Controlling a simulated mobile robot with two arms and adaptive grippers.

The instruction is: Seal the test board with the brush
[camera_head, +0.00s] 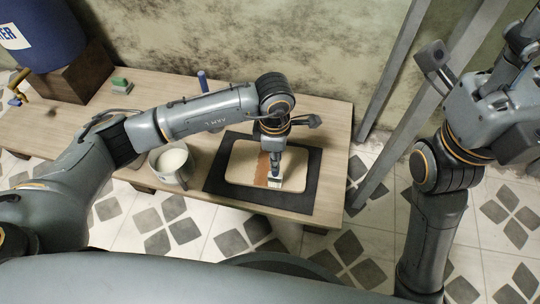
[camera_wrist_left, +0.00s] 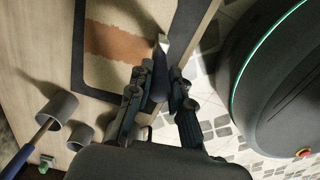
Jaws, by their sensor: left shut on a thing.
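The test board (camera_head: 240,160) is a pale tan panel lying flat on a black mat (camera_head: 217,182). A reddish-brown band (camera_head: 262,169) crosses it, and the band also shows in the left wrist view (camera_wrist_left: 118,42). My left gripper (camera_head: 277,158) points down over the right part of the board, shut on the brush. The brush (camera_head: 275,183) has a pale head low at the board beside the band; the gripper hides its upper part. Its tip shows in the left wrist view (camera_wrist_left: 163,41). I cannot tell whether it touches. My right gripper (camera_head: 478,52) is raised at the upper right, fingers apart and empty.
A mug of white liquid (camera_head: 173,160) stands left of the mat near the table's front edge. A blue handle (camera_head: 202,80) rises behind my left arm. A blue barrel (camera_head: 45,35) sits on a wooden block (camera_head: 80,77). Metal posts (camera_head: 393,75) stand right.

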